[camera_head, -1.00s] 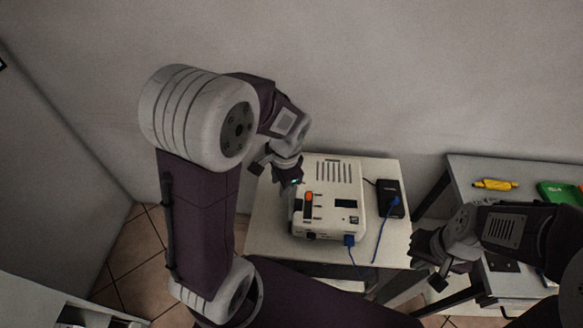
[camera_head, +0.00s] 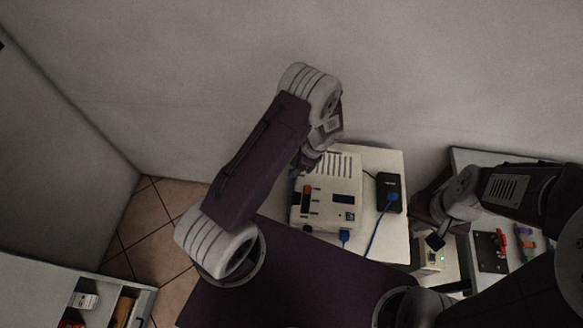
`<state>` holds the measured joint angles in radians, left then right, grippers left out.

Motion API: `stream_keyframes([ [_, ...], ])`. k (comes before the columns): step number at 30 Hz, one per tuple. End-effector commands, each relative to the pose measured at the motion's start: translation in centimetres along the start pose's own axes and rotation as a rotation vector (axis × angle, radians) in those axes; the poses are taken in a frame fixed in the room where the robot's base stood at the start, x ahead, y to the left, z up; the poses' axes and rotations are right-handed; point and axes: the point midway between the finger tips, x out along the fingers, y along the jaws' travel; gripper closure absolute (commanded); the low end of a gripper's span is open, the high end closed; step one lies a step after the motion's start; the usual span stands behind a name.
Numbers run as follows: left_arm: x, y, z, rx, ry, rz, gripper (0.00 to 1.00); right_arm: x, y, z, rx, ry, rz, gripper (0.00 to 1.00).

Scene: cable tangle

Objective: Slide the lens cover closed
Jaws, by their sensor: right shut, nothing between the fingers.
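I cannot make out which part is the lens cover. My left gripper (camera_head: 303,168) is at the device's upper left edge, mostly hidden by my own wrist and forearm; its fingers are too dark to read. My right gripper (camera_head: 435,241) is shut and empty, to the right of the small table and away from the device.
A black box (camera_head: 389,185) with a blue cable stands right of the device on the white table (camera_head: 378,157). A grey bench (camera_head: 476,160) at the right carries red and orange tools (camera_head: 503,241). A shelf with items is at lower left.

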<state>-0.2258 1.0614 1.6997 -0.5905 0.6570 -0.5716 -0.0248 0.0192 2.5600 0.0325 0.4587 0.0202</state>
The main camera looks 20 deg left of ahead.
Motion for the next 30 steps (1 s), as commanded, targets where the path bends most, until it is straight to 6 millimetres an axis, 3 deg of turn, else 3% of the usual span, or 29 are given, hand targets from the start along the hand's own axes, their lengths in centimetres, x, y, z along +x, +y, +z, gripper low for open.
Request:
stream_keyframes([
  [6,2.6,0.0,0.1,-0.002,0.000,0.001,0.67,-0.7,0.0,-0.1,0.000,0.000,0.000,1.00],
  [14,2.9,0.0,0.0,-0.001,0.001,-0.001,0.67,-0.7,0.0,-0.1,0.000,0.000,0.000,1.00],
  [18,2.9,0.0,0.0,-0.001,0.001,-0.001,1.00,-0.7,0.0,-0.1,0.000,0.000,0.000,1.00],
  [30,2.8,-0.1,0.0,-0.002,0.001,-0.001,1.00,-0.7,0.0,-0.1,0.000,0.000,0.000,1.00],
])
